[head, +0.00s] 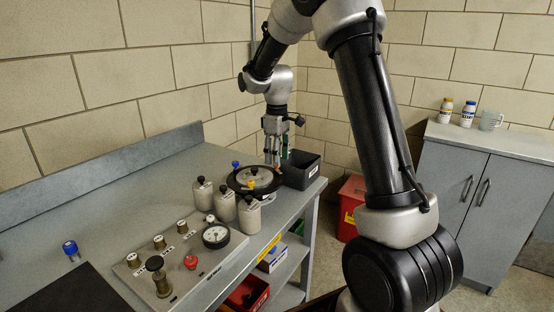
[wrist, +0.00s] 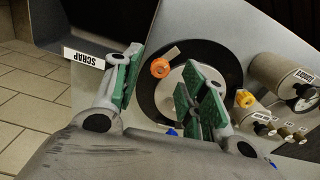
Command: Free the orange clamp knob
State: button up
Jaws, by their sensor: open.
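The orange clamp knob (wrist: 160,68) sits on the black ring (wrist: 151,96) of a round fixture with a pale centre. A small tan tab lies beside the knob. My gripper (wrist: 168,85) is open, with green-padded fingers on either side of the knob in the wrist view and nothing between them. I cannot tell how far above the knob they are. In the head view my gripper (head: 274,163) points down at the fixture's far right side, and the knob is mostly hidden. A yellow knob (wrist: 244,98) and a blue knob (wrist: 172,132) are also on the ring.
A dark scrap bin (head: 303,170) stands close right of the fixture. Several pale canisters (head: 225,206) stand in front of it. A panel with a gauge (head: 216,236) and a red knob (head: 191,262) lies nearer. The left bench top (head: 130,205) is mostly clear.

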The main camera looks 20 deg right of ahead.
notch_tip(320, 180, up, 10)
jog(key=shift+r, duration=0.25)
dwell(0.5)
jog(key=s+d+r+m+t, duration=0.1)
jog(key=s+m+t, duration=0.1)
jog(key=s, duration=1.4)
jog(key=s+d+r+m+t, duration=0.1)
jog(key=s+m, duration=0.4)
jog(key=s, duration=1.2)
jog(key=shift+d+r+m+t, duration=0.2)
jog(key=shift+d+m+t, duration=0.1)
jog(key=shift+d+t, duration=0.3)
